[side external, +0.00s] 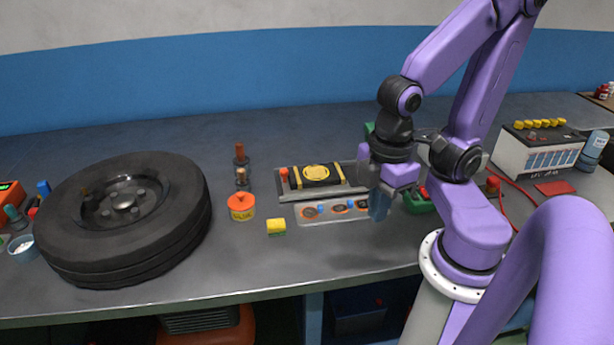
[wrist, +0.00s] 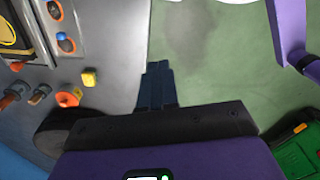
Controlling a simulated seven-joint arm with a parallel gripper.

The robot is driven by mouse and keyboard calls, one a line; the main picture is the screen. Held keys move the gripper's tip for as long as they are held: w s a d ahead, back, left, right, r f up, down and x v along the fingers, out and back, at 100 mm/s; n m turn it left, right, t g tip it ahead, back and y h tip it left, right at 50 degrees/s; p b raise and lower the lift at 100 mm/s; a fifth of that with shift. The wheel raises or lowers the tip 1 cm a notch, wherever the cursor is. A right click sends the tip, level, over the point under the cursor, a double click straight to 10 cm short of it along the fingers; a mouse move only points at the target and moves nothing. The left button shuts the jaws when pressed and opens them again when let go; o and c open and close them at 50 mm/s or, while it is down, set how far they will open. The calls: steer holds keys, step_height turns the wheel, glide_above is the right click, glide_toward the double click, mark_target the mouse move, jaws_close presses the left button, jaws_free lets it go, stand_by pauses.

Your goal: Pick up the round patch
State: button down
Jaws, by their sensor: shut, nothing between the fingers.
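Round dark patches with orange rims lie in a shallow grey tray (side external: 300,222); one round patch (side external: 310,211) is at its left end. Two round patches show in the wrist view, one at the upper left (wrist: 55,10) and one below it (wrist: 66,43). Small blue items lie among them. My gripper (side external: 379,208) is shut and empty, above the right end of the tray and apart from the left-end patch. Its closed fingers also show in the wrist view (wrist: 158,85), with no patch between them. The arm may hide the tray's right end.
A black and yellow box (side external: 316,176) sits behind the tray. A yellow-green block (side external: 276,226), an orange tape roll (side external: 241,206) and a large tyre (side external: 125,220) stand to the left. A battery (side external: 538,150) stands at the right. The table's front edge is close.

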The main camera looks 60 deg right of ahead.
steer(key=c, duration=1)
jaws_free()
steer(key=n, duration=1.3)
glide_above(321, 207)
steer(key=shift+n, duration=0.3)
steer(key=f, duration=1.2)
steer(key=shift+s+d+f, duration=0.1)
steer(key=shift+d+f, duration=0.25)
steer(key=shift+d, duration=0.05)
steer(key=shift+a+f, duration=0.25)
steer(key=shift+f, duration=0.65)
steer(key=shift+a+f, duration=0.25)
steer(key=shift+f, duration=1.5)
